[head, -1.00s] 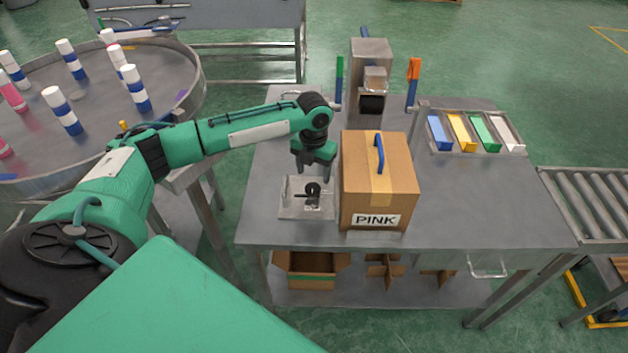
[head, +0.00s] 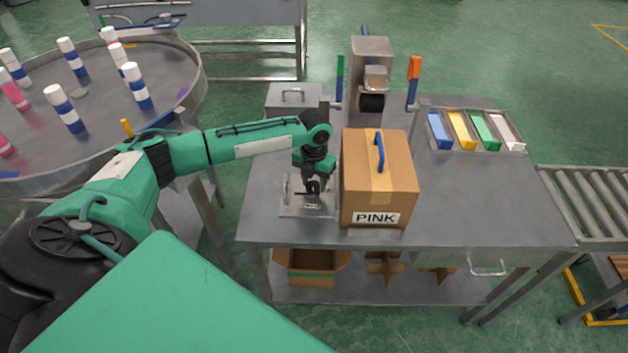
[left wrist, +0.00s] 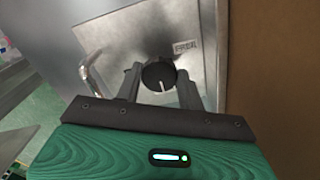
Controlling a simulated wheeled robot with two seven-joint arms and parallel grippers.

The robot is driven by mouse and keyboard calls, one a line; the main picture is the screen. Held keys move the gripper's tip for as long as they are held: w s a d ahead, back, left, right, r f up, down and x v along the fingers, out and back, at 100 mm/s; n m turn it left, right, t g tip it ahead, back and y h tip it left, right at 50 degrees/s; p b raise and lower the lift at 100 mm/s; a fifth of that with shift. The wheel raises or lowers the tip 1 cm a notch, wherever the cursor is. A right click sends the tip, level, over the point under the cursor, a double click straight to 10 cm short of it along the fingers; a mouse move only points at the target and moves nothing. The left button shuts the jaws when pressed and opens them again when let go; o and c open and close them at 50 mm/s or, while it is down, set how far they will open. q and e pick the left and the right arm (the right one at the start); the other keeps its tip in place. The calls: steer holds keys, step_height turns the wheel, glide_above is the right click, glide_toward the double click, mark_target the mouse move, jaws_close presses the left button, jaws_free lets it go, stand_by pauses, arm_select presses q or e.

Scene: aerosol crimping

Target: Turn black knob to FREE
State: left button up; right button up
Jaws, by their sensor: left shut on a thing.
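The black knob (left wrist: 158,76) sits on a square metal plate, with a pale pointer line on its face. A small label (left wrist: 185,47) beside it is too small to read. In the head view the knob (head: 312,187) shows just below my left gripper (head: 314,181). In the left wrist view my left gripper (left wrist: 160,84) has one finger on each side of the knob and is shut on it. The plate (head: 292,208) lies on the grey table (head: 470,215). My right gripper is not in view.
A cardboard box marked PINK (head: 365,195) stands close to the right of the plate. A metal press (head: 371,58) stands behind it. Coloured bins (head: 462,131) are at the back right. A round table (head: 100,120) with several cans is at the left.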

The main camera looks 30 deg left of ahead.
arm_select(q)
steer(key=shift+r+n+p, duration=0.2)
steer(key=shift+n+p, duration=0.2)
steer(key=shift+p, duration=0.2)
steer(key=n+p, duration=0.6)
steer(key=n, duration=0.1)
steer(key=shift+a+n+p, duration=0.1)
steer(key=shift+n+p, duration=0.2)
steer(key=shift+p, duration=0.1)
steer(key=n+p, duration=0.3)
steer(key=n, duration=0.1)
steer(key=shift+n, duration=0.3)
steer(key=n+p, duration=0.2)
steer(key=n, duration=0.2)
steer(key=shift+s+a+n+p, duration=0.1)
steer(key=shift+n+p, duration=0.3)
steer(key=shift+f, duration=0.1)
steer(key=o, duration=1)
